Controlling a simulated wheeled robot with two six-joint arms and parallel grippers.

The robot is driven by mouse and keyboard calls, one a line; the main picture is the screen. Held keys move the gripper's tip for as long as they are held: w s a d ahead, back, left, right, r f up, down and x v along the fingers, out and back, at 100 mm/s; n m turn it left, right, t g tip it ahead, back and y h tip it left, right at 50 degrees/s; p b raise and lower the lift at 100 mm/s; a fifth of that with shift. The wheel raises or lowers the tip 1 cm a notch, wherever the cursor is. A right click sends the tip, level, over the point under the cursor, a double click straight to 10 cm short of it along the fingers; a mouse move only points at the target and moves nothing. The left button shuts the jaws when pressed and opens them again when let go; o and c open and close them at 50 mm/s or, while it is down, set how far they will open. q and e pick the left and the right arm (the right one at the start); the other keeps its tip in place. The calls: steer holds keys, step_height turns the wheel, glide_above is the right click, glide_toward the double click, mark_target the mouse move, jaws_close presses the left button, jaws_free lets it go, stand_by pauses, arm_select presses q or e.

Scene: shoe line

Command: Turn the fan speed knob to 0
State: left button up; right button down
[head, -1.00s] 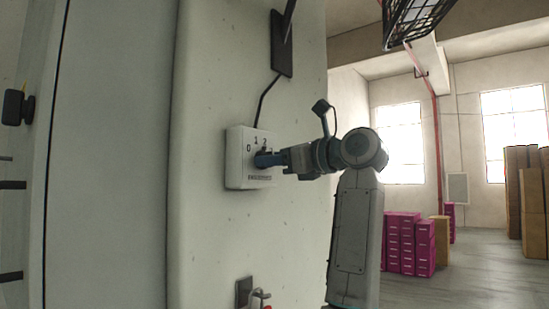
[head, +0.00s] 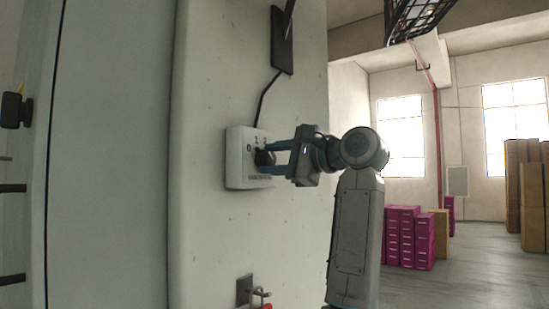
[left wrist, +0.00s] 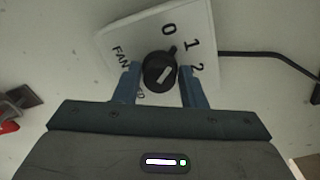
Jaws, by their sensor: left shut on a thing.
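The fan speed knob (left wrist: 160,72) is a round black knob on a white control box (head: 237,172) fixed to the wall. The figures 0, 1 and 2 show around it in the left wrist view; the rest of the scale is hidden. A small dark nub on its rim lies between 0 and 1, and the knob's white mark slants towards about 1. My left gripper (left wrist: 160,82) has a blue finger on each side of the knob and is shut on it. In the head view the left gripper (head: 269,158) reaches the box from the right. My right gripper is not in view.
A black cable (head: 264,100) runs from the box up to a dark wall plate (head: 282,45). A hook with something red (head: 258,292) is below. Magenta boxes (head: 408,238) and brown cartons (head: 528,200) stand on the floor at right.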

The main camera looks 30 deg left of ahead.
arm_select(q)
steer(key=shift+n, duration=1.9)
steer(key=shift+f, duration=0.1)
steer(key=o, duration=0.8)
steer(key=shift+d, duration=0.55)
steer(key=d+b, duration=0.1)
steer(key=d, duration=0.5)
steer(key=d+b, duration=0.1)
steer(key=d, duration=0.2)
steer(key=shift+s+d+r+b, duration=0.2)
steer(key=shift+s+d+b, duration=0.1)
steer(key=shift+s, duration=0.1)
